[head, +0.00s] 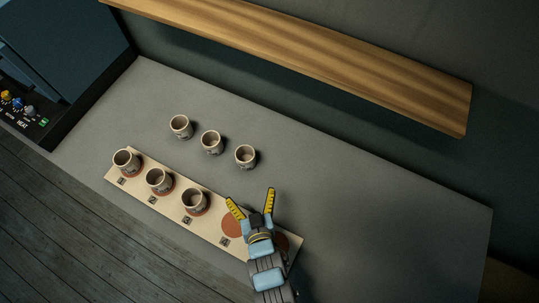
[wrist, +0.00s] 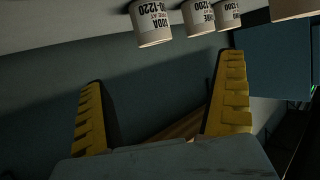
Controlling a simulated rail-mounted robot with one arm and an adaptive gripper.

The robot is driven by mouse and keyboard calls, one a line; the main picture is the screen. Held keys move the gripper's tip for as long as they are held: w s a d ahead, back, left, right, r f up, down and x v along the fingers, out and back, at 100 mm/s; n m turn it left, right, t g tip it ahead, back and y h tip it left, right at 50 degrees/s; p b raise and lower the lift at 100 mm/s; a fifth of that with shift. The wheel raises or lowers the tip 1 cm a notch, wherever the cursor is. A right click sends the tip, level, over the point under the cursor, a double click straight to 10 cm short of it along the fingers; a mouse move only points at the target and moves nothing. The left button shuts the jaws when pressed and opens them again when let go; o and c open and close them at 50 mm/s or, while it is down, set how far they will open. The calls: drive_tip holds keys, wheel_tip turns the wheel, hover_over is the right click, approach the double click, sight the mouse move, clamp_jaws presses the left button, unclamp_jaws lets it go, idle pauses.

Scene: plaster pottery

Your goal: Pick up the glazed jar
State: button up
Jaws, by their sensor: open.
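Several similar pale, dark-mouthed jars stand upright in the head view; I cannot tell which is the glazed one. Three stand in a back row on the grey counter: a left jar (head: 181,127), a middle jar (head: 212,142) and a right jar (head: 245,156). Three more stand on the board: a left jar (head: 126,161), a middle jar (head: 159,180) and a right jar (head: 194,201). My gripper (head: 250,197) is open and empty, its yellow fingers apart over the board's right part.
The pale board (head: 140,192) has round brown spots; one bare spot (head: 234,224) lies beside my gripper. A wooden shelf (head: 320,60) runs along the back wall. A panel with knobs (head: 20,105) is at the left. The counter's right side (head: 400,220) is clear.

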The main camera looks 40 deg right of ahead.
sight(247, 164)
drive_tip(key=x, duration=0.7)
drive_tip(key=d+x, duration=0.1)
drive_tip(key=x, duration=0.3)
drive_tip(key=shift+s+f, duration=0.15)
drive_tip(key=shift+f, duration=0.15)
drive_tip(key=shift+w+d+f, duration=0.2)
drive_tip(key=shift+w+f, duration=0.1)
drive_tip(key=shift+w, duration=0.05)
drive_tip(key=shift+w, duration=0.1)
drive_tip(key=shift+x, duration=2.5)
drive_tip(key=shift+d+r, duration=0.1)
drive_tip(key=shift+d, duration=0.05)
drive_tip(key=shift+c, duration=0.3)
drive_tip(key=c, duration=1.3)
